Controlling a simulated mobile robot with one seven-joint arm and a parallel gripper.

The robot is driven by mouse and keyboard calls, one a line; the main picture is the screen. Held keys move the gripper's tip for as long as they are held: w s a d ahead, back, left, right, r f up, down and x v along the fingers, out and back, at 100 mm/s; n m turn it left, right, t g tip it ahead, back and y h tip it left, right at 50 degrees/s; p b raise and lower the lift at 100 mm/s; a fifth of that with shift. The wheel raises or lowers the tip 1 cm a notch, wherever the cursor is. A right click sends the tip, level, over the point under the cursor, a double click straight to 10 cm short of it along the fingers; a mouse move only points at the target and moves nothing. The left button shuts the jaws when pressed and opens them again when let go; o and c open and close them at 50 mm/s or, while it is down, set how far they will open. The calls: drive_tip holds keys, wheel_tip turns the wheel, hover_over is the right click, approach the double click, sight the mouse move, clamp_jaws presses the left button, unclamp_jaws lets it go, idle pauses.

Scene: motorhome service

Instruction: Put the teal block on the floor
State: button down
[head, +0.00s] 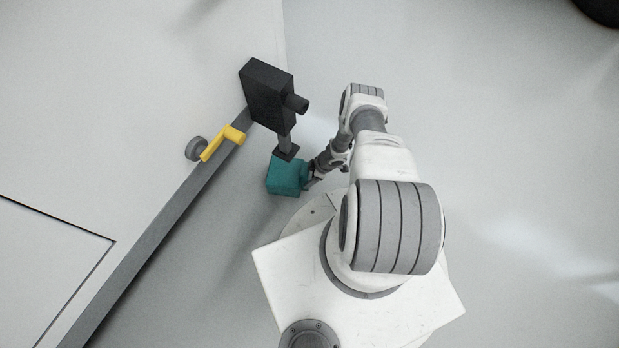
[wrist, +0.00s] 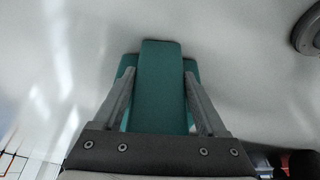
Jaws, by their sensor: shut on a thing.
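The teal block (head: 287,176) is in the head view, left of my arm and just below a small dark plate. In the wrist view the teal block (wrist: 160,88) fills the space between the two fingers, with a narrower part between them and a wider body behind. My gripper (wrist: 160,85) is shut on this narrower part. In the head view my gripper (head: 309,177) is at the block's right side and partly hidden by my arm. The floor (head: 520,130) is pale grey. I cannot tell whether the block touches the floor.
A black box-shaped fixture (head: 268,92) with a post and dark foot plate (head: 286,153) stands right above the block in the head view. Open floor lies to the right.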

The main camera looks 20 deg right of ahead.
unclamp_jaws()
drive_tip(key=shift+f, duration=0.1)
